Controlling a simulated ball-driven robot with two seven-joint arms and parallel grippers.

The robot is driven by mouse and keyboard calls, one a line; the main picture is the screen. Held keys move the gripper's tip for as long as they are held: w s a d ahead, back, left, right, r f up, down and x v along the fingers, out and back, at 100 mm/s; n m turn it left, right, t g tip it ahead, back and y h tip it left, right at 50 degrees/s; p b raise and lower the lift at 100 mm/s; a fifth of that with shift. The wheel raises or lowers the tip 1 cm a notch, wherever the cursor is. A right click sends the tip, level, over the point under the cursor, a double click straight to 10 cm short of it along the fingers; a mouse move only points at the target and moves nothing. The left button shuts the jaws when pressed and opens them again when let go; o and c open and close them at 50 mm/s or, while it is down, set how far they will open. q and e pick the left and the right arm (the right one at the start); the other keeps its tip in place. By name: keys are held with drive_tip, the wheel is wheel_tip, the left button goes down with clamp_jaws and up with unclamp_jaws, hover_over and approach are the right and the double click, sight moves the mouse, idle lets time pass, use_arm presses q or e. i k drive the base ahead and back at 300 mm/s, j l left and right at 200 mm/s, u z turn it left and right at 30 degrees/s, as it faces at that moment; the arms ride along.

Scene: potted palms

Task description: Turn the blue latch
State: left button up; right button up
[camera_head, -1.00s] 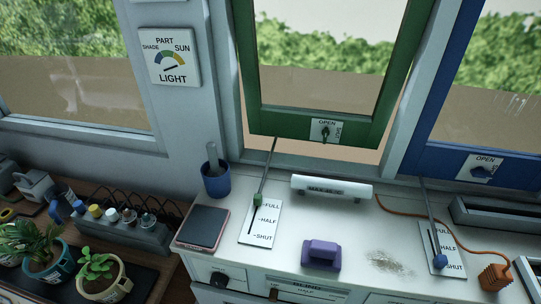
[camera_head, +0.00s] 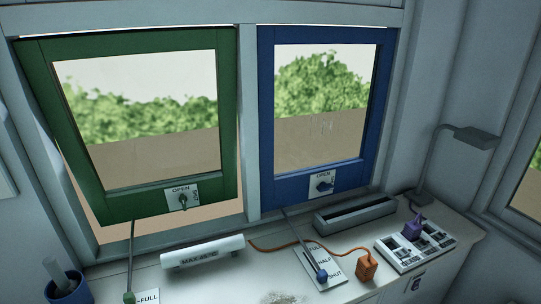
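The blue latch (camera_head: 324,186) sits on a small white plate marked OPEN on the bottom rail of the blue window frame (camera_head: 311,198). Its knob lies roughly sideways across the plate; the lower lettering is partly hidden. The blue window looks flush in its opening. The green window (camera_head: 122,206) on the left is tilted out, and its dark latch (camera_head: 183,201) points about downward. Neither of my grippers is in view.
A blue cup (camera_head: 66,288) is at lower left.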

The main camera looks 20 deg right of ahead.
sight(323, 187)
drive_tip(key=l+z, duration=0.1)
drive_tip(key=z, duration=0.25)
drive_tip(key=l+z, duration=0.1)
drive_tip(key=z, duration=0.3)
drive_tip(key=l+z, duration=0.15)
drive_tip(key=z, duration=0.2)
